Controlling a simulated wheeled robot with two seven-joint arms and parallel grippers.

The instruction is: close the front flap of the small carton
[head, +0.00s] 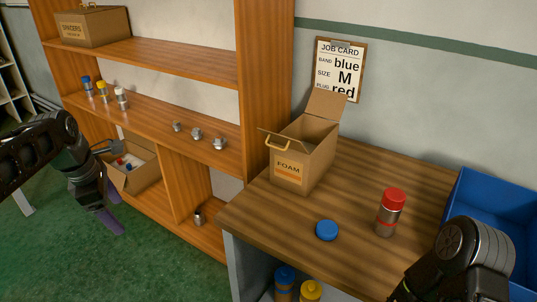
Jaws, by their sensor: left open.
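The small brown carton (303,157), labelled FOAM on its front, stands upright on the wooden worktop. Its back flap (326,105) stands raised. Its front flap (284,136) sticks outward over the label side, seen nearly edge-on, with a yellow handle (277,145) by it. The top is open between these flaps; the inside is mostly hidden.
A blue cap (327,230), a red-capped canister (390,212) and a blue bin (490,200) are on the worktop to the right. A job card (340,68) hangs behind. The shelving (160,105) left of the worktop holds small bottles, metal fittings and another open carton (143,172).

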